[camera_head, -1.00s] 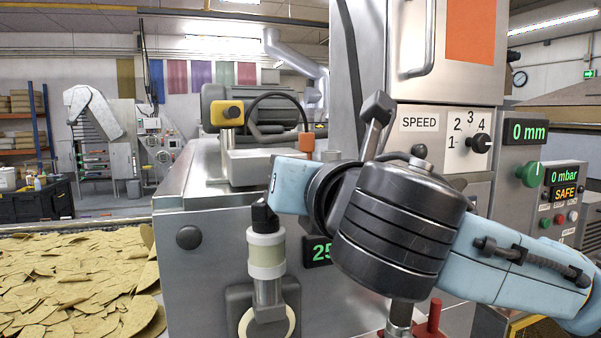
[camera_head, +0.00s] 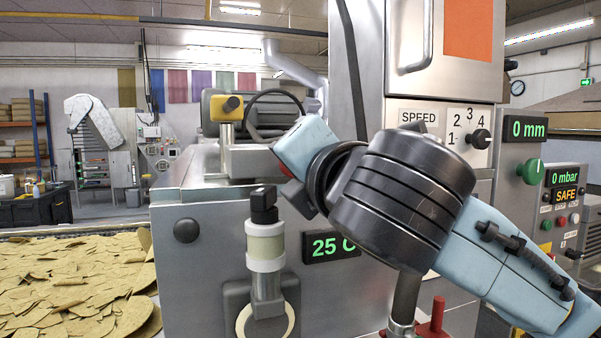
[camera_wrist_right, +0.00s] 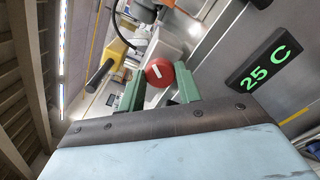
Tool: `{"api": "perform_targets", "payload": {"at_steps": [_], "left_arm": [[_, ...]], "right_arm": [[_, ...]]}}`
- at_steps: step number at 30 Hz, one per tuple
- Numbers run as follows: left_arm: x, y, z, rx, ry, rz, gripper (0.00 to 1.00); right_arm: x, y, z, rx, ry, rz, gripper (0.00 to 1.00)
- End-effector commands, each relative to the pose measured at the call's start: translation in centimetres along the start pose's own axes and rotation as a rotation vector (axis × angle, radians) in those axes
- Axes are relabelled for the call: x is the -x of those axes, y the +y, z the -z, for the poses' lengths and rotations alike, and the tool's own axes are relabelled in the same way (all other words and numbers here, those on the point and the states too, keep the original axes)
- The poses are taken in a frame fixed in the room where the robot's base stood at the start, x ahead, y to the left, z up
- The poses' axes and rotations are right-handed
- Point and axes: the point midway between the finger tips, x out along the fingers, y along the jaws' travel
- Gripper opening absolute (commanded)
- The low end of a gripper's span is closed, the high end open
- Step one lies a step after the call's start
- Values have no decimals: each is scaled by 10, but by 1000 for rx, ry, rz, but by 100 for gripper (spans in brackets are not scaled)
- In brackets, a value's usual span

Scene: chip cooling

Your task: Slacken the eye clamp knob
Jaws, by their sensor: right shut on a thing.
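A round red knob (camera_wrist_right: 160,72) with a white mark shows in the right wrist view. The two green fingers of my right gripper (camera_wrist_right: 159,77) are on either side of it, and the gripper is shut on it. My left gripper is out of view.
The steel housing (camera_head: 205,270) carries a green 25 C display (camera_head: 330,246) and a pale cylinder with a black top (camera_head: 265,245) below my wrist. A speed dial (camera_head: 480,139) and a control panel (camera_head: 566,197) are to the right. Chips (camera_head: 70,285) lie at the lower left.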

Motion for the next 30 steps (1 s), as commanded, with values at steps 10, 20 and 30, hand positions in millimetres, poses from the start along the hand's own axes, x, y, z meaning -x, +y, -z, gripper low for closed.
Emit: {"api": "perform_targets", "payload": {"at_steps": [10, 20, 30], "left_arm": [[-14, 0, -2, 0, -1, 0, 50], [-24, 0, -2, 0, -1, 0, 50], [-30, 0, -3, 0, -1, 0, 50]], "right_arm": [[0, -2, 1, -334, 0, 0, 11], [0, -2, 1, -638, 0, 0, 11], [0, -2, 1, -868, -1, 0, 11]]}}
